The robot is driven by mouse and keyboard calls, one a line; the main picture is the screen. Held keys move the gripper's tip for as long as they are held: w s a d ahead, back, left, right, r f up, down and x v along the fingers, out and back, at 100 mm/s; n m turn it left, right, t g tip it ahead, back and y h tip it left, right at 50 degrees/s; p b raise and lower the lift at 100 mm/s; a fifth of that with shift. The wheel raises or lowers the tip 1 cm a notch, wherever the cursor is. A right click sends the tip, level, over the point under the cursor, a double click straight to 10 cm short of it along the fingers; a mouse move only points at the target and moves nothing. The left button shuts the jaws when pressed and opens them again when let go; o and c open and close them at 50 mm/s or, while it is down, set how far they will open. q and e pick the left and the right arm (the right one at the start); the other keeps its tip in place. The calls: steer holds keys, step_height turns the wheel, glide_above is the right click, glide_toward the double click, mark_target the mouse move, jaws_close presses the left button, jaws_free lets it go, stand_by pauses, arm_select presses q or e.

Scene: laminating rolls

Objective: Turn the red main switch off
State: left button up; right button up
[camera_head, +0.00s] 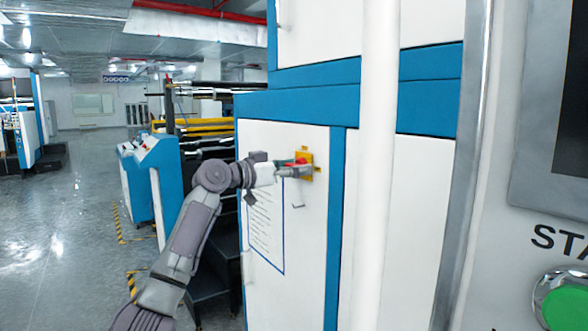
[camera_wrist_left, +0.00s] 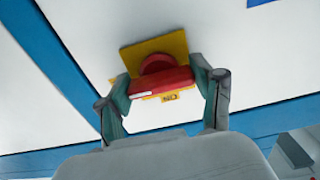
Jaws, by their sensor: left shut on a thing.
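The red main switch (camera_head: 301,161) sits on a yellow plate (camera_head: 308,158) on the white cabinet door. In the left wrist view its red handle (camera_wrist_left: 160,82) lies nearly level across the picture, slightly tilted, with a white mark at its left end. The yellow plate (camera_wrist_left: 176,43) shows behind it, with small lettering below the handle. My left gripper (camera_wrist_left: 160,76) has one finger at each end of the handle and is shut on it. In the head view my left gripper (camera_head: 289,169) reaches the switch from the left. My right gripper is not in view.
A printed sheet (camera_head: 266,228) is on the cabinet door below my left wrist. A white post (camera_head: 375,170) stands in front of the cabinet. At the right are a grey-framed panel and a green button (camera_head: 567,306). Open floor (camera_head: 75,230) lies at the left.

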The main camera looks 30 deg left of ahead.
arm_select(q)
steer(key=shift+f, duration=0.15)
steer(key=o, duration=1.2)
steer(key=shift+c, duration=0.2)
steer(key=shift+s, duration=0.1)
steer(key=v, duration=1.1)
steer(key=shift+s+a, duration=0.2)
steer(key=shift+s, duration=0.15)
